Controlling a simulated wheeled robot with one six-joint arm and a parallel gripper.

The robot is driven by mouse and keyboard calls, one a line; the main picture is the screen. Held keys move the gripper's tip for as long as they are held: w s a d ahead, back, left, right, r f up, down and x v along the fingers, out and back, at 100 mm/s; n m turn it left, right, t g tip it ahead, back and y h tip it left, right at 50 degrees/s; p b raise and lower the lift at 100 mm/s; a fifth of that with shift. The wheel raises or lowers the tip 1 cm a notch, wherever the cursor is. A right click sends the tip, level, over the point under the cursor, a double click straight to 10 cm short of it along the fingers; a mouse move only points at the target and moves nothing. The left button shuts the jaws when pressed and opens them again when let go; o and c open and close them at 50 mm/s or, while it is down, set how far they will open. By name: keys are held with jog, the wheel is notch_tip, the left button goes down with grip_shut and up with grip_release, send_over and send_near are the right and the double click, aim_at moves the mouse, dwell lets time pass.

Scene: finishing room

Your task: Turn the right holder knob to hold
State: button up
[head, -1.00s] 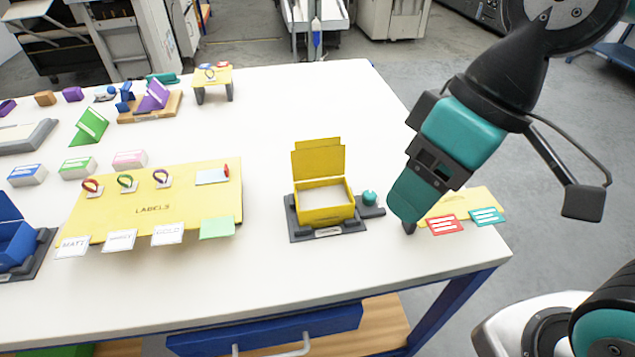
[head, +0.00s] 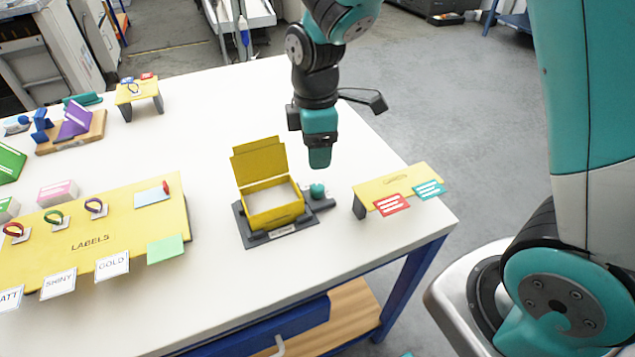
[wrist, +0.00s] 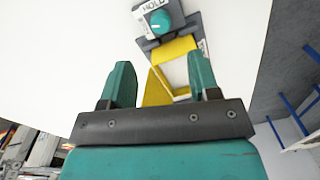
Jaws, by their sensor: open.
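The right holder is a dark grey base (head: 252,238) bearing an open yellow box (head: 272,212) with its lid up. Its teal knob (head: 317,190) sits on a grey tab at the holder's right side. In the wrist view the round knob (wrist: 161,21) has a white mark and stands beside a label reading "HOLD"; where the mark points is hard to tell. The yellow box (wrist: 158,88) shows there between the fingers. My gripper (head: 319,163) is above and behind the knob, apart from it. In the wrist view its teal fingers (wrist: 160,80) are spread and empty.
A yellow stand (head: 398,184) with red and teal cards is right of the knob, near the table's right edge. The yellow LABELS board (head: 110,240) with several rings and cards lies left. The white table behind the box is clear.

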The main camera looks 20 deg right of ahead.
aim_at(317, 187)
jog(key=f, duration=0.9)
jog(key=shift+s+f, duration=0.2)
jog(key=shift+f, duration=0.05)
